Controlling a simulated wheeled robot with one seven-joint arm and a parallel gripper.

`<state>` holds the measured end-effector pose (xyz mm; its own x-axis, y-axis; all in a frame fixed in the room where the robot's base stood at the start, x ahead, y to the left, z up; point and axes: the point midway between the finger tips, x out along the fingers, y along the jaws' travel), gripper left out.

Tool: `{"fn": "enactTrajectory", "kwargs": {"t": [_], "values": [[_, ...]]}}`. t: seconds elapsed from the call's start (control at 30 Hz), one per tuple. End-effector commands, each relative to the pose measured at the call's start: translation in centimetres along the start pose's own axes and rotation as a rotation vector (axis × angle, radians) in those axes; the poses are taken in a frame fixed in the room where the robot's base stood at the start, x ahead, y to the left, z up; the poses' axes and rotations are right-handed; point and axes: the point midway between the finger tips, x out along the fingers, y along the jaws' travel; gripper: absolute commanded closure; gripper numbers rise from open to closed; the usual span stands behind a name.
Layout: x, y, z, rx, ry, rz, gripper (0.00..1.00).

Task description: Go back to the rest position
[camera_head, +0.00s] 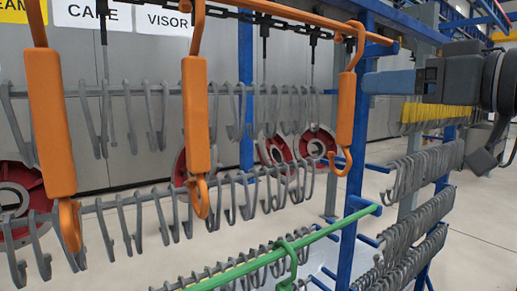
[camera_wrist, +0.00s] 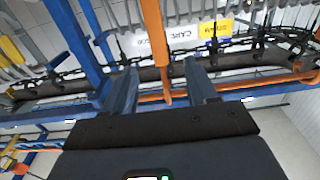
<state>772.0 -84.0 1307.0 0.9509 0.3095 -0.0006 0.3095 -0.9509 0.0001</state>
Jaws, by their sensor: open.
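My gripper (camera_head: 368,82) is at the upper right of the head view, with its blue-grey fingers pointing left. The fingertips show close to the right-hand orange hook (camera_head: 345,108), which hangs from the orange rail (camera_head: 300,12). In the wrist view my gripper (camera_wrist: 160,78) is open, and nothing is clamped in it. An orange hook (camera_wrist: 153,35) shows in the gap between the two fingers. I cannot tell how far it is from them or whether it touches.
Two more orange hooks (camera_head: 50,120) (camera_head: 195,115) hang to the left. Rows of grey hooks (camera_head: 240,195) fill the rack behind. A blue post (camera_head: 352,190), a green bar (camera_head: 330,230) and racks of grey hooks (camera_head: 425,170) stand below my gripper. Open floor (camera_head: 485,235) shows at the right.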

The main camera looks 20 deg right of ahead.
Motion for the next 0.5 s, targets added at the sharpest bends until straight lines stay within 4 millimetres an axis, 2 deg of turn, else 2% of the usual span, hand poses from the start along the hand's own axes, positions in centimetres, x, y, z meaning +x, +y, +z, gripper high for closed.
{"fn": "enactTrajectory", "kwargs": {"t": [0.13, 0.23, 0.37, 0.5], "values": [[0.3, 0.0, 0.7, 0.020, 0.005, 0.001, 0.43], [0.8, 0.0, 2.4, 0.069, 0.018, 0.005, 0.43], [1.6, 0.0, 6.0, 0.161, 0.046, 0.026, 0.43], [2.0, -0.3, 10.4, 0.252, 0.068, 0.064, 0.43]]}}
